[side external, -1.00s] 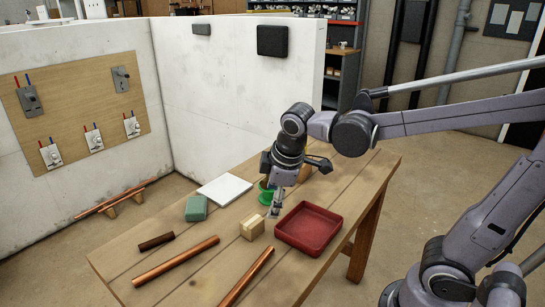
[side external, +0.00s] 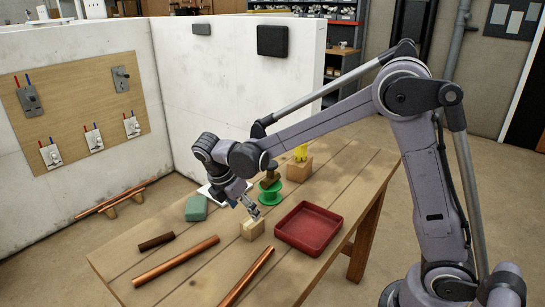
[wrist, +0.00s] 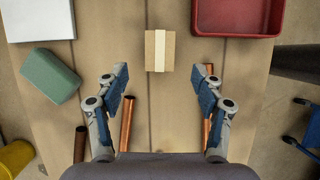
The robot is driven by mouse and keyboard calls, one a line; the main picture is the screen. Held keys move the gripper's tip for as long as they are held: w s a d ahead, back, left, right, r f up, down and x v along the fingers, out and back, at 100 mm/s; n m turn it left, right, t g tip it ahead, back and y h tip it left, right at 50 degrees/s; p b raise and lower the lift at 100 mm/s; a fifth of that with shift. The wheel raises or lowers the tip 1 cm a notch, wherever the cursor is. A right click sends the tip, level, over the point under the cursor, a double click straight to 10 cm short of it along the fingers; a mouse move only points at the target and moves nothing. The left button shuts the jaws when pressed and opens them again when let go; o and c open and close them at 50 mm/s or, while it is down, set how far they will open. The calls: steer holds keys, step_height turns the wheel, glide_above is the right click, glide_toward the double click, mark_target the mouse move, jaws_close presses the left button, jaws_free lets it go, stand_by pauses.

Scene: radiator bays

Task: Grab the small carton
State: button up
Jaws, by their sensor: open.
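The small carton (side external: 252,229) is a tan box with a pale strip across its top, sitting on the wooden table. In the wrist view the small carton (wrist: 160,51) lies ahead of the fingertips, centred between the two fingers. My gripper (side external: 250,206) is just above and behind the carton in the side view, tilted down toward it. In the wrist view my gripper (wrist: 162,82) is open and empty, its fingers spread wider than the carton. I cannot tell the exact height gap.
A red tray (side external: 308,229) stands right of the carton. A green block (side external: 196,208) is to the left, and copper pipes (side external: 176,261) lie in front. A green spool (side external: 270,193) and a wooden block with a yellow item (side external: 300,165) stand behind.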

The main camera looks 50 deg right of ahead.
mark_target(251, 220)
steer(key=x, duration=0.8)
steer(key=c, duration=1.3)
